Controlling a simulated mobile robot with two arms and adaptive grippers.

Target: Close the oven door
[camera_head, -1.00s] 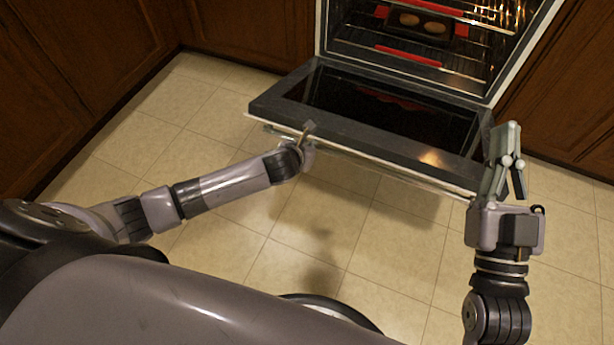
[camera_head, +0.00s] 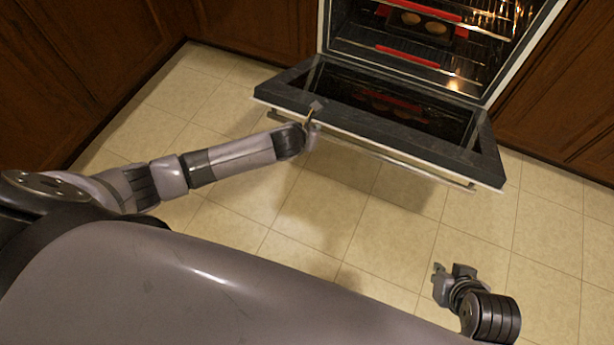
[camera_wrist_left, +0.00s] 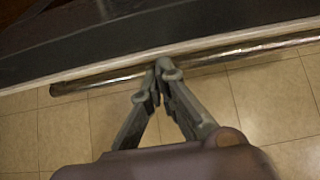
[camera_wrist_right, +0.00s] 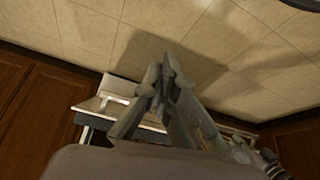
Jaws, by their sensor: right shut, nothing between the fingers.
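The oven door (camera_head: 400,140) is a dark panel with a glass window, hanging partly open below the lit oven cavity (camera_head: 430,45). Its metal handle (camera_head: 400,166) runs along the outer edge. My left gripper (camera_head: 313,108) is at the left part of the handle; in the left wrist view its fingertips (camera_wrist_left: 160,72) come together at the bar (camera_wrist_left: 100,83). Whether the bar is between them is unclear. My right gripper (camera_head: 450,272) is shut and empty, low on the right and apart from the door. The right wrist view shows its closed fingers (camera_wrist_right: 162,80).
Wooden cabinets stand left (camera_head: 80,70) and right (camera_head: 560,90) of the oven. A tray with round items (camera_head: 415,22) sits on an upper rack inside. The tiled floor (camera_head: 380,225) in front of the door is clear.

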